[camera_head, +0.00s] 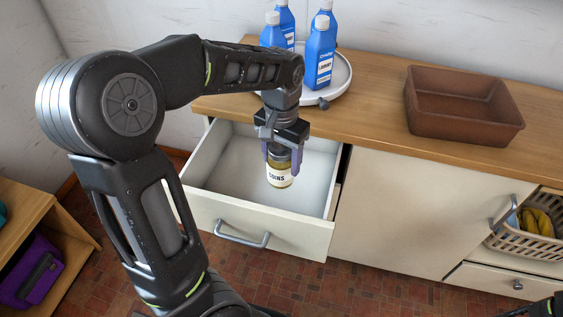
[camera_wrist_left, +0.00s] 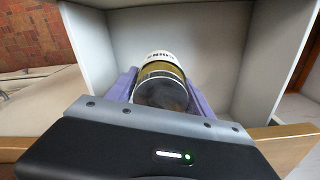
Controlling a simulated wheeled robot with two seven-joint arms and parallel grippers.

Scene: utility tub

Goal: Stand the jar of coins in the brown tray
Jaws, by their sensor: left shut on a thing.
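The jar of coins (camera_head: 280,174) has a dark lid and a white label reading "COINS". My left gripper (camera_head: 279,150) is shut on it near the lid and holds it upright over the open drawer (camera_head: 230,170). Whether the jar touches the drawer floor I cannot tell. In the left wrist view the jar (camera_wrist_left: 162,82) sits between the two purple fingers (camera_wrist_left: 163,92). The brown tray (camera_head: 462,125) is empty on the counter at the right. At the lower right edge of the head view only a dark bit of my right arm shows; its fingers cannot be made out.
A round white tray (camera_head: 340,78) with several blue bottles (camera_head: 320,52) stands on the counter (camera_head: 375,100), left of the brown tray. The drawer front (camera_head: 290,238) sticks out with a grey handle. A basket (camera_head: 530,238) sits in a lower right shelf. Counter between the trays is clear.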

